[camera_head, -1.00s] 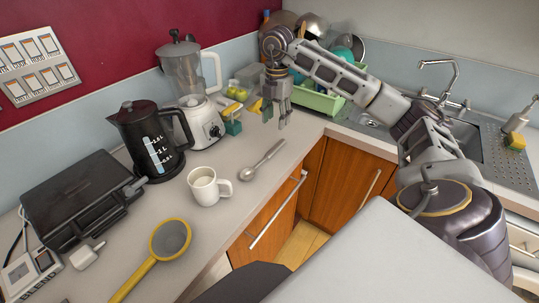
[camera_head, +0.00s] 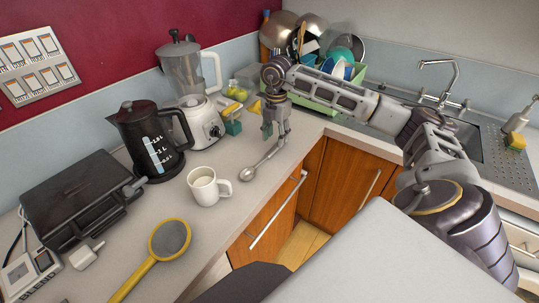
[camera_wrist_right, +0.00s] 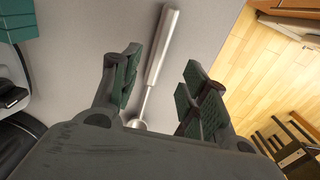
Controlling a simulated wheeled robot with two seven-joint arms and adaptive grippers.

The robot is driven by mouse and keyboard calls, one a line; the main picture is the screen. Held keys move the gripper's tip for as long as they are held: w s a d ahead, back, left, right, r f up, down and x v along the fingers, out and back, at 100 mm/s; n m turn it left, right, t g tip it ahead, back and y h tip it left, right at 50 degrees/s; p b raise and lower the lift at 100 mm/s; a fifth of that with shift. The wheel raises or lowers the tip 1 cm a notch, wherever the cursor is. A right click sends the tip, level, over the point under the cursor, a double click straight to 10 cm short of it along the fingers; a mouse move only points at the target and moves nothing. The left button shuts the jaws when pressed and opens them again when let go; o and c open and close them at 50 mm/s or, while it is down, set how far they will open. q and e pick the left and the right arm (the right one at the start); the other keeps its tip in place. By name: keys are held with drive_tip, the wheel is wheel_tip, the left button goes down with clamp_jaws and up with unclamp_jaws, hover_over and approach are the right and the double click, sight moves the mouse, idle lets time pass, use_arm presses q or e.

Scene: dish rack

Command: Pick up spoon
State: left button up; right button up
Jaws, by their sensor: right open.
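A metal spoon (camera_head: 262,164) lies on the grey counter, its bowl toward the white mug and its handle pointing to the back right. My right gripper (camera_head: 276,136) is above the handle end of the spoon and hides part of it. In the right wrist view the spoon's thick handle (camera_wrist_right: 163,48) runs between the two fingers of my right gripper (camera_wrist_right: 156,92), which are apart and not touching it. Part of the spoon near its bowl is covered by the gripper body there. My left gripper is not in view.
A white mug (camera_head: 205,187) stands left of the spoon bowl. A black kettle (camera_head: 143,138) and a blender (camera_head: 190,85) stand behind it. A yellow strainer (camera_head: 165,245) lies in front. A green dish rack (camera_head: 357,73) stands near the sink. The counter's front edge is close to the spoon.

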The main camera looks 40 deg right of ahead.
sight(274, 148)
drive_tip(key=shift+w+a+f, duration=0.1)
drive_tip(key=shift+f, duration=1.2)
drive_tip(key=shift+w+f, duration=0.1)
drive_tip(key=shift+f, duration=1.2)
drive_tip(key=shift+c, duration=0.2)
clamp_jaws()
